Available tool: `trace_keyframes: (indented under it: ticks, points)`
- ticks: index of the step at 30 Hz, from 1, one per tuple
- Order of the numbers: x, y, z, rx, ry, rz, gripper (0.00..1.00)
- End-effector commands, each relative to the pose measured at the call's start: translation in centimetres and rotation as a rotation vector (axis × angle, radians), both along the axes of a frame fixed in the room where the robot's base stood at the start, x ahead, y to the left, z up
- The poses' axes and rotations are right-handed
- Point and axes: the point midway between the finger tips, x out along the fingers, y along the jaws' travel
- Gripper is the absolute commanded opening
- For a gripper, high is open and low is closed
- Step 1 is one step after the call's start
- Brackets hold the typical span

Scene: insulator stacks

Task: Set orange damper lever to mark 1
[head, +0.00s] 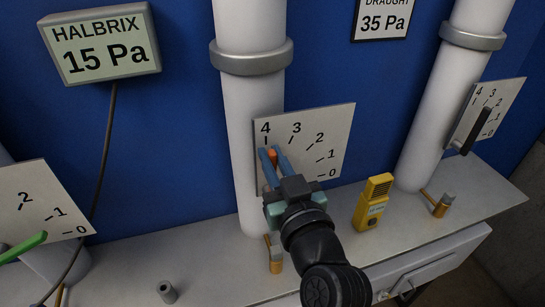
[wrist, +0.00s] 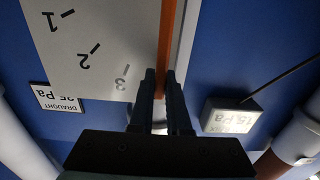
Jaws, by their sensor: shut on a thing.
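The orange damper lever (head: 272,156) is on the middle white pipe's scale plate (head: 335,128), which is marked 0 to 4. The lever points up, close to mark 4. My gripper (head: 270,153) is shut on the orange lever, one blue finger on each side of it. In the wrist view, which is upside down, the lever (wrist: 166,45) runs along the plate's edge beside mark 3 and ends between the dark fingers (wrist: 161,75). Mark 1 (head: 331,154) is clear at the plate's right. The lever's pivot is hidden behind my gripper.
A green lever (head: 24,247) on another scale plate is at the left, and a dark lever (head: 478,130) at the right. A yellow handheld device (head: 373,201) stands on the grey ledge right of my gripper. A small grey cylinder (head: 167,291) is at the front left.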

Motion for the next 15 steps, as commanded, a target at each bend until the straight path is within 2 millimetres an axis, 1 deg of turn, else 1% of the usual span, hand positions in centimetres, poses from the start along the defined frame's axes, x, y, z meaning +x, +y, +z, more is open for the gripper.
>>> trace_keyframes:
  ticks: [9,15]
  points:
    - [0.05,-0.17,-0.09,0.01,0.005,-0.001,0.0]
    - [0.29,-0.94,-0.22,0.075,0.025,-0.002,0.0]
